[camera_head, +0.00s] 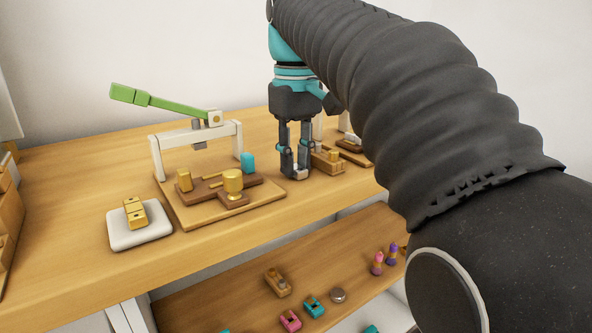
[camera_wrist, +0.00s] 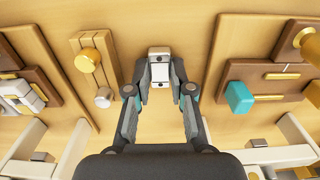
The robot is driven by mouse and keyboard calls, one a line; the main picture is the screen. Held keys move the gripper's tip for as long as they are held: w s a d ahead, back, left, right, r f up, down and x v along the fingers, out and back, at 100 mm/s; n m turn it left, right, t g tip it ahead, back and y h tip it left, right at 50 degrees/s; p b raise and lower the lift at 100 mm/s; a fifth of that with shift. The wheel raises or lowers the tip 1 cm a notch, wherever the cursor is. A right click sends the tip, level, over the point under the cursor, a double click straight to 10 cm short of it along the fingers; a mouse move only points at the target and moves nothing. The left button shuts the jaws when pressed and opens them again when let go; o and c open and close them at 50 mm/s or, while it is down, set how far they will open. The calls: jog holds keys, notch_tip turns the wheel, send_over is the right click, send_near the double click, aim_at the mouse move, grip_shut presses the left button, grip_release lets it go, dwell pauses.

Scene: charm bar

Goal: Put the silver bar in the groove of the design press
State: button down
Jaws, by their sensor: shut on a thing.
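My gripper (camera_head: 296,170) points straight down over the table between two presses. In the wrist view my gripper (camera_wrist: 161,84) is shut on a small silver bar (camera_wrist: 159,54) with dark holes; the bar's lower end also shows in the head view (camera_head: 302,174). I cannot tell whether it touches the table. Left of my gripper stands a press with a green lever (camera_head: 145,98), a white frame (camera_head: 157,160) and a brown grooved block (camera_head: 206,191). A second press (camera_head: 345,143) is partly hidden behind my gripper and arm. I cannot tell which is the design press.
A gold bar (camera_head: 135,212) lies on a white tray (camera_head: 150,237) at the left. A teal block (camera_head: 248,161) and gold knob (camera_head: 233,181) are at the near press. A wooden stand (camera_head: 328,163) is close right of my gripper. Small items lie on the lower shelf (camera_head: 215,290).

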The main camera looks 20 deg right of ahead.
aim_at(296, 166)
jog(key=shift+r, duration=0.15)
jog(key=shift+r+p, duration=1.95)
jog(key=shift+p, duration=0.3)
jog(key=shift+r+p, duration=0.3)
jog(key=shift+r, duration=0.65)
